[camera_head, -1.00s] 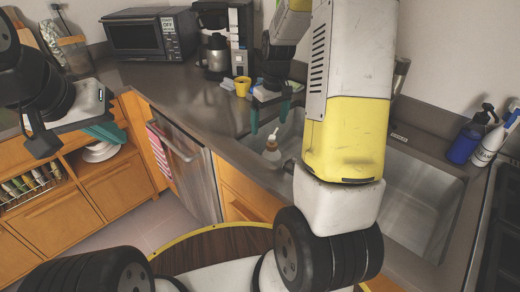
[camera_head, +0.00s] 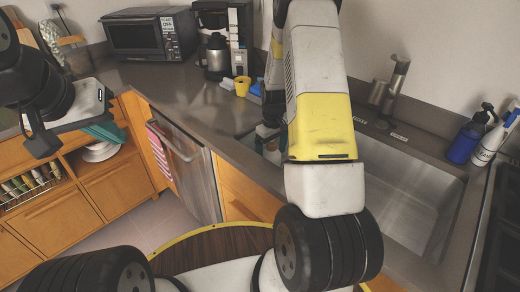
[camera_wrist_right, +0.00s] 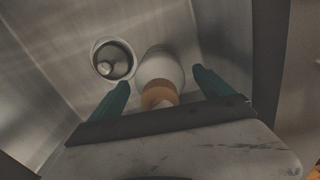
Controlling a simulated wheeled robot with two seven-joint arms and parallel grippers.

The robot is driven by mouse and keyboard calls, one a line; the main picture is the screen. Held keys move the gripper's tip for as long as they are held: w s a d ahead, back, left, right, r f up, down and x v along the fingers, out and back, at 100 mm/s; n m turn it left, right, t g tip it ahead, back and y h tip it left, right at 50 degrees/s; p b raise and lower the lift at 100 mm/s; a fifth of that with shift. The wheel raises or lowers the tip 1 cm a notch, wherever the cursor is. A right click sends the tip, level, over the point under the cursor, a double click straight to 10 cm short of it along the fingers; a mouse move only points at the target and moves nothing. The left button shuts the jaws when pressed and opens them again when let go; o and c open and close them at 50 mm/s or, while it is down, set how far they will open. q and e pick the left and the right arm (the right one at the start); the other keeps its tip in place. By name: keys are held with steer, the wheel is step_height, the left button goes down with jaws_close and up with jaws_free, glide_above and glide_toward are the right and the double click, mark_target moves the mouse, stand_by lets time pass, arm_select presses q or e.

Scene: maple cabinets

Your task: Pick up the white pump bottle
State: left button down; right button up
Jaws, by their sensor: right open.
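A white pump bottle with an orange collar (camera_wrist_right: 160,68) stands in the sink basin, seen from above in the right wrist view. In the head view only a small part of it (camera_head: 271,154) shows beside my right arm. My right gripper (camera_wrist_right: 160,80) is open, with one teal finger on each side of the bottle. I cannot tell whether either finger touches it. In the head view this gripper (camera_head: 270,143) is partly hidden by my arm. My left gripper (camera_head: 103,132) is at the far left, away from the bottle; its finger gap is not clear.
The sink (camera_head: 405,200) has steep walls close around the right gripper, and a drain (camera_wrist_right: 113,62) lies beside the bottle. A faucet (camera_head: 393,88) stands behind it. A blue bottle (camera_head: 465,142) and another white bottle (camera_head: 490,148) stand right. A yellow cup (camera_head: 242,86) is on the counter.

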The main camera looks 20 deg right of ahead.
steer(key=shift+f, duration=0.1)
steer(key=shift+c, duration=0.4)
jaws_close()
